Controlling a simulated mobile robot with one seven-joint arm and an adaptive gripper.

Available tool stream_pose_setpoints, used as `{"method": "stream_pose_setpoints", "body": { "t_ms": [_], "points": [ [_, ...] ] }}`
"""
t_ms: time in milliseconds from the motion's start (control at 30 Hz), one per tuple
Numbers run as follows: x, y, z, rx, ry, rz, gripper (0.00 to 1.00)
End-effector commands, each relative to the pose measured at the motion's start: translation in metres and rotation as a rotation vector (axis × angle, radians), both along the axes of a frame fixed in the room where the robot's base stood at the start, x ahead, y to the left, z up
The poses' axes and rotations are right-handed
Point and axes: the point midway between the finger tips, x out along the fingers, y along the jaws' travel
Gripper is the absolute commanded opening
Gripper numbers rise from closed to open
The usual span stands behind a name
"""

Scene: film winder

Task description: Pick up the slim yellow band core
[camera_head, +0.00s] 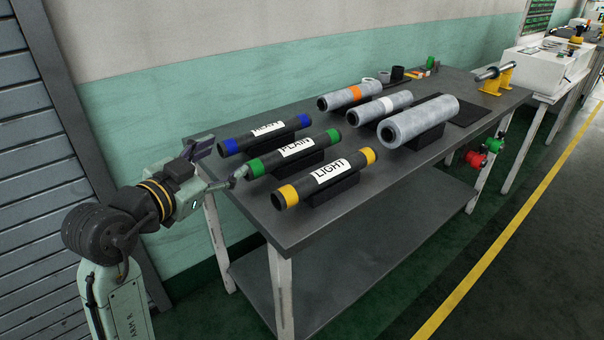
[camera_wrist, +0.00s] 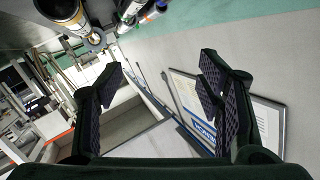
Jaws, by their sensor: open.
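The yellow band core (camera_head: 325,179) is a dark cylinder with a yellow band near each end and a white LIGHT label. It lies on a dark cradle (camera_head: 337,188) at the table's near left, nearest the front edge of its row. My gripper (camera_head: 220,162) is open and empty at the table's left end, apart from the core and closer to the green-banded core. In the wrist view my open fingers (camera_wrist: 164,88) have nothing between them. A dark cylinder end with a yellow ring (camera_wrist: 63,12) is cut off at the top left there.
The green-banded PLAIN core (camera_head: 295,154) and blue-banded HEAVY-side core (camera_head: 266,134) lie behind it. Several wrapped rolls, including a large one (camera_head: 420,121), lie farther right. The table's (camera_head: 285,228) front left corner is bare.

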Motion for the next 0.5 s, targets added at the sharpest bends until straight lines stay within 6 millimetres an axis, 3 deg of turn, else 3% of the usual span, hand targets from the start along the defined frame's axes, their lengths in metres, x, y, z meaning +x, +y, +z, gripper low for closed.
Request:
{"method": "stream_pose_setpoints", "body": {
  "t_ms": [33,100,200,500],
  "points": [
    [-0.006,-0.014,-0.021,0.029,0.072,-0.082,0.61],
    [-0.017,-0.032,-0.045,0.06,0.146,-0.186,0.61],
    [-0.028,-0.048,-0.063,0.088,0.203,-0.276,0.61],
    [-0.005,-0.082,-0.083,0.095,0.224,-0.309,0.61]
  ]
}}
